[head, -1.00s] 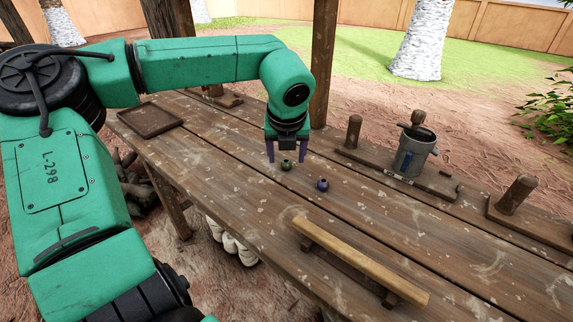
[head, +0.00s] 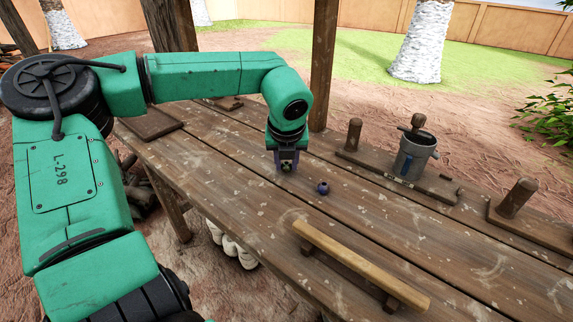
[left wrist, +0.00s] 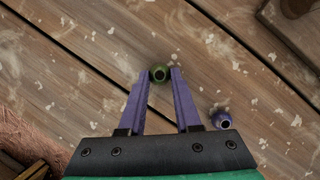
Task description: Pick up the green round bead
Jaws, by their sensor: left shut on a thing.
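The green round bead (left wrist: 159,73) is between the fingertips of my left gripper (left wrist: 159,80) in the left wrist view, with a finger against each side. In the head view the left gripper (head: 286,168) is low over the wooden table, and the green bead (head: 286,166) shows as a small dark green spot between its fingers. I cannot tell whether the bead is off the table. A purple bead (head: 323,187) lies on the table to the right of the gripper; it also shows in the left wrist view (left wrist: 222,119). My right gripper is not in view.
The plank table (head: 230,185) bears a long wooden bar (head: 360,262) at the front. A grey metal pot (head: 413,158) and wooden pegs (head: 354,135) stand at the back right. A dark tray (head: 150,122) is at the left. A post (head: 322,75) rises behind the gripper.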

